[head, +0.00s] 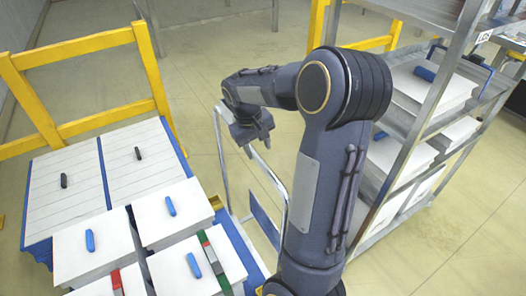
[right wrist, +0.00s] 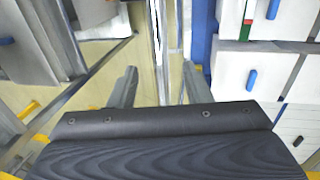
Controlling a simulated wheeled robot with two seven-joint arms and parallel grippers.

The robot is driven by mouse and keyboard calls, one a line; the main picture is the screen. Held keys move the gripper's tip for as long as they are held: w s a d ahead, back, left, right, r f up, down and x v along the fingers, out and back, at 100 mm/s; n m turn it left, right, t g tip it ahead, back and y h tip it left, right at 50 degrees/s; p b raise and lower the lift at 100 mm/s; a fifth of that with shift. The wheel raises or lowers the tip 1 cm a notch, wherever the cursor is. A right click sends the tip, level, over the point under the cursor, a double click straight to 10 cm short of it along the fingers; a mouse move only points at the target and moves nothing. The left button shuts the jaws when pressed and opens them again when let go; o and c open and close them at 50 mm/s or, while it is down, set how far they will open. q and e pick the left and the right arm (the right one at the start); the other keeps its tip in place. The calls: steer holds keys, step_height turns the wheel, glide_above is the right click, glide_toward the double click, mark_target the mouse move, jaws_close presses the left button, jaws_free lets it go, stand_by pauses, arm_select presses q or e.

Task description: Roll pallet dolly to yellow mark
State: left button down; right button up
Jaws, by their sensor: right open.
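The pallet dolly's metal tube handle (head: 221,160) stands upright in the middle of the head view, beside the stacked white boxes. A blue panel (head: 263,222) sits low in its frame. My right gripper (head: 258,146) is at the handle's upper bar, fingers pointing down. In the right wrist view my right gripper (right wrist: 160,90) is open, with a bright metal bar (right wrist: 158,40) running between its fingers. Whether the fingers touch the bar cannot be told. My right arm hides part of the dolly. My left gripper is not in view. I cannot make out a yellow floor mark.
White box stacks (head: 95,245) with blue handles fill the lower left. A yellow rail frame (head: 75,45) stands behind them. A metal shelf rack (head: 440,130) with white stacks stands close on the right. Open floor (head: 190,75) lies behind the handle.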

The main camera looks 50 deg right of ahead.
mark_target(263, 163)
steer(key=f, duration=0.2)
steer(key=d+f, duration=0.1)
steer(key=f, duration=0.4)
steer(key=shift+s+d+f+p, duration=0.1)
steer(key=shift+s+d+p, duration=0.15)
steer(key=shift+p, duration=0.1)
steer(key=shift+c, duration=0.3)
jaws_close()
